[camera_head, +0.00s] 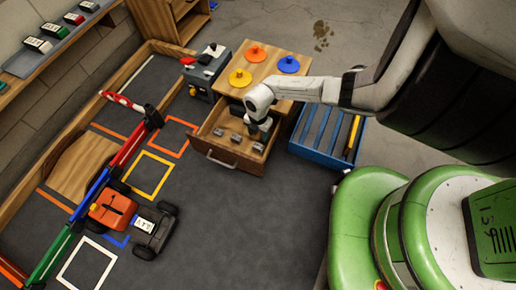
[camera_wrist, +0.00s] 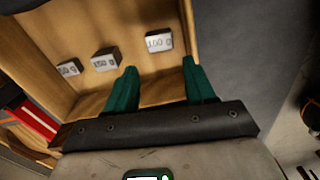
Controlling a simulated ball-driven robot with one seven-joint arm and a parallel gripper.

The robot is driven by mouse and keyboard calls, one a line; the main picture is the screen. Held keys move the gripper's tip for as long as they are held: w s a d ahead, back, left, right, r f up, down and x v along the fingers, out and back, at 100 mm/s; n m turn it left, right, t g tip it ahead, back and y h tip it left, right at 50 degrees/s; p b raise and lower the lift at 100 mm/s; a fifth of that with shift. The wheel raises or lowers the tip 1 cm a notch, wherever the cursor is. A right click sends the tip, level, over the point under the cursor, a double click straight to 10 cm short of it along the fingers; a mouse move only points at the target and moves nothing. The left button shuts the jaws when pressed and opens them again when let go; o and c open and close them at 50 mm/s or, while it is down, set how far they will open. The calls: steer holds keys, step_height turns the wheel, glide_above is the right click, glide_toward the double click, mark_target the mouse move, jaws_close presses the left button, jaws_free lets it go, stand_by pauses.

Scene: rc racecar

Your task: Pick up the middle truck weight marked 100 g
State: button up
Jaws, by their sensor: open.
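Three small grey weights lie apart in the open wooden drawer (camera_head: 228,158). In the wrist view, the right weight (camera_wrist: 158,40) has a label that looks like 100 g. The middle weight (camera_wrist: 105,59) has a label that looks like 150 g. The left weight (camera_wrist: 68,68) has a label only partly readable, ending in 0 g. My gripper (camera_wrist: 159,66) is open and empty, its green fingers pointing into the drawer. The right weight appears just beyond the gap between the fingertips. In the head view, my gripper (camera_head: 262,132) is over the drawer's right part, near the right weight (camera_head: 258,147).
The drawer walls (camera_wrist: 190,20) stand close around the weights. Coloured knobbed discs sit on the cabinet top (camera_head: 262,72). A blue crate (camera_head: 318,140) stands right of the drawer. A racecar (camera_head: 115,210) is at left. Dark floor (camera_head: 240,220) in front is clear.

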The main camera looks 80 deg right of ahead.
steer(key=b, duration=0.3)
glide_above(258, 147)
steer(key=f, duration=0.5)
steer(key=shift+w+d, duration=0.1)
steer(key=shift+d, duration=0.1)
step_height(258, 147, down, 5)
steer(key=b, duration=0.5)
steer(key=shift+a, duration=0.15)
steer(key=shift+r, duration=0.1)
steer(key=shift+c, duration=0.4)
steer(key=c, duration=0.7)
steer(key=shift+o, duration=0.2)
steer(key=shift+r, duration=0.1)
